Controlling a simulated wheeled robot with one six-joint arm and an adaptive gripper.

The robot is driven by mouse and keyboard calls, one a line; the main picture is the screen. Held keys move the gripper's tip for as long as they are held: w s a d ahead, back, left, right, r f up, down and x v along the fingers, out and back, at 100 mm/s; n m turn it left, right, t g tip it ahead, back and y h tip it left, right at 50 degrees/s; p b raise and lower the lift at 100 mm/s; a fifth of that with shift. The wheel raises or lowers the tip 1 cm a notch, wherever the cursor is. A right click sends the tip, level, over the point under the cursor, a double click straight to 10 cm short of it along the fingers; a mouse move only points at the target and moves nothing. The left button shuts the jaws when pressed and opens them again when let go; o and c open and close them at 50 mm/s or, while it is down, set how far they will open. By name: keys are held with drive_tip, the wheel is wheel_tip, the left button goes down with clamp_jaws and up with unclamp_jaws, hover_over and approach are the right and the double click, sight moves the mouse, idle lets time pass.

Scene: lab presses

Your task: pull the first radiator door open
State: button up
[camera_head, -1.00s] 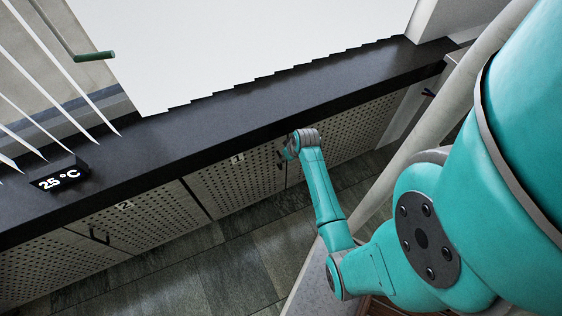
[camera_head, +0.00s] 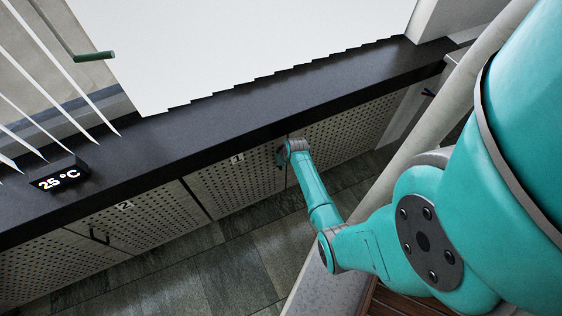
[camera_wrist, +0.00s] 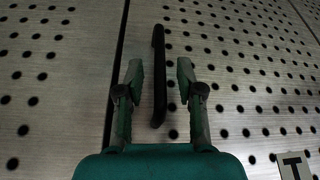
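The first radiator door (camera_head: 235,178) is a perforated metal panel marked 1 under the black ledge. It looks closed, flush with the panels beside it. Its black bar handle (camera_wrist: 159,75) shows in the wrist view, near the door's edge seam. My gripper (camera_wrist: 159,66) is open, with one finger on each side of the handle. The handle lies between the fingers with a gap on both sides; whether it is deep enough between them I cannot tell. In the head view my gripper (camera_head: 281,156) is small against the door's right side and mostly hides the handle.
The black ledge (camera_head: 215,120) runs above the doors. A door marked 2 (camera_head: 150,215) with its own handle is to the left, and another perforated panel (camera_head: 345,130) is to the right. A 25 °C display (camera_head: 60,175) stands on the ledge. Tiled floor (camera_head: 235,245) in front is clear.

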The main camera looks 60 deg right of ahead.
clamp_jaws()
idle(0.3)
